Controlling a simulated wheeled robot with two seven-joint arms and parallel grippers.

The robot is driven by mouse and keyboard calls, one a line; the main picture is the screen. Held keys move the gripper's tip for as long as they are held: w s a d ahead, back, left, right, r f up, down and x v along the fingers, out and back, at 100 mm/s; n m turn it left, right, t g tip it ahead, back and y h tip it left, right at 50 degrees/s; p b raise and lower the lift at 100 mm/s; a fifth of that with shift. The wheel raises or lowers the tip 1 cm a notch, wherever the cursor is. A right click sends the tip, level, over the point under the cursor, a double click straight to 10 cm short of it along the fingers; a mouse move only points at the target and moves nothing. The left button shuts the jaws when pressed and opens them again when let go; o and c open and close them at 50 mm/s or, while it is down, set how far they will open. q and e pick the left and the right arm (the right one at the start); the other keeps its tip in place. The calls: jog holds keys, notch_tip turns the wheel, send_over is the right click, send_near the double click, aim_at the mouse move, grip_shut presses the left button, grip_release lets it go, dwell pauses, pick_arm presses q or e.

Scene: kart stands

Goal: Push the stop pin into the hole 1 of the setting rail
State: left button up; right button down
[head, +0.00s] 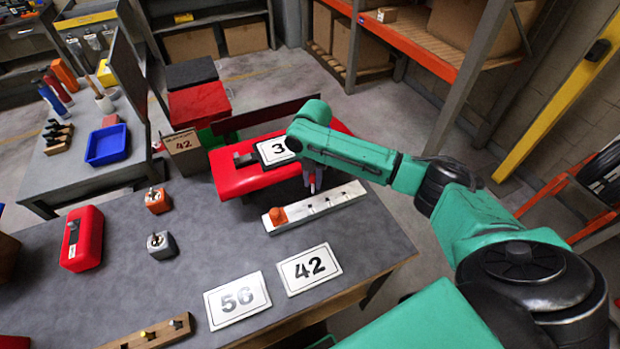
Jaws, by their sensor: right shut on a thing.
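The setting rail (332,204) is a long pale bar lying at the far right of the grey table, with small dark marks along its top and an orange block (278,216) at its left end. The hole numbers are too small to read. My right gripper (312,180) points down over the middle of the rail, partly hidden under my green wrist. It is shut on a small slim thing, which looks like the stop pin; the fingers hide most of it. I cannot tell whether its tip touches the rail. My left gripper is out of view.
A red kart stand (238,181) with a "3" plate (275,151) is just behind the rail. Plates "56" (238,300) and "42" (309,269) lie in front. A wooden strip with knobs (150,335) is at the front edge. The table between is clear.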

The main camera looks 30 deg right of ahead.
jog(key=shift+a+r, duration=0.1)
jog(key=shift+r, duration=0.1)
jog(key=f+b, duration=0.1)
jog(key=f, duration=0.2)
jog(key=f+b, duration=0.1)
jog(key=f, duration=0.1)
jog(key=shift+a+f+b, duration=0.25)
jog(key=shift+f+b, duration=0.1)
jog(key=shift+a+f, duration=0.1)
jog(key=shift+f, duration=0.05)
pick_arm(q)
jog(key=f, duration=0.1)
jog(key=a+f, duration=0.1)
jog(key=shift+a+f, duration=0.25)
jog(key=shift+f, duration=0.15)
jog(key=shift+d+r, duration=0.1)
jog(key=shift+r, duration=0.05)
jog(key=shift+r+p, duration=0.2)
jog(key=shift+p, duration=0.1)
